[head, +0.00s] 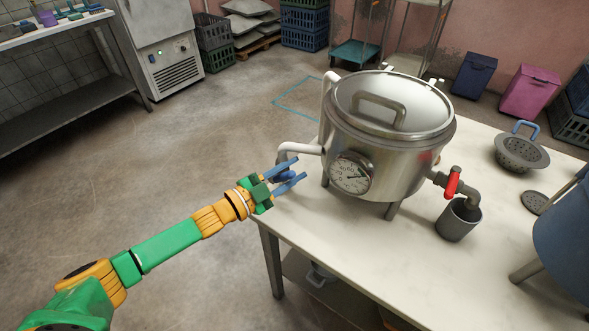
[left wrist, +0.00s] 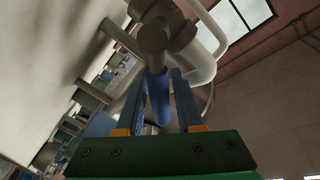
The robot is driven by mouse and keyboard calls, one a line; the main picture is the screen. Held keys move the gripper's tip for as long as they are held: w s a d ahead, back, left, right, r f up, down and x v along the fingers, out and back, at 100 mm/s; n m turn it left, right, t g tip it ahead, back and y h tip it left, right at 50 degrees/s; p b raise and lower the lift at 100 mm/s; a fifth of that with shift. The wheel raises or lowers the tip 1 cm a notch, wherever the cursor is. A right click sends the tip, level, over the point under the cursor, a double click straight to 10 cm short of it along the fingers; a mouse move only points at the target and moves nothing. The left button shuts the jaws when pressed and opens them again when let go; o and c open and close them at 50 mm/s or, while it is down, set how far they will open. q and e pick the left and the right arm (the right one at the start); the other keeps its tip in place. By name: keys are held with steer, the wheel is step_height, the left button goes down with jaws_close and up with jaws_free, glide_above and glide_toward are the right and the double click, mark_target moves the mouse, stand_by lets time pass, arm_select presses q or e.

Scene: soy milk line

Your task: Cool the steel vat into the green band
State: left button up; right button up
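The steel vat (head: 390,152) stands lidded on the pale table. Its round dial (head: 350,174) faces front; a dark needle shows, but I cannot make out a green band. A white pipe (head: 301,148) leaves its left side, with a blue valve handle (head: 282,174) below. My left gripper (head: 290,172) is at this handle, its blue fingers apart on either side. In the left wrist view the blue handle (left wrist: 159,98) lies between the fingers of the left gripper (left wrist: 163,85); firm contact is not clear. My right gripper is out of view.
A red-handled tap (head: 453,183) on the vat's right side points into a grey cup (head: 459,220). A strainer (head: 522,152) and a blue container (head: 565,240) are at the right. Open floor lies left of the table (head: 345,255).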

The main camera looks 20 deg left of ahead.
arm_select(q)
steer(key=shift+w+d, duration=0.2)
steer(key=shift+d, duration=0.05)
steer(key=shift+c, duration=0.3)
jaws_close()
stand_by(1.0)
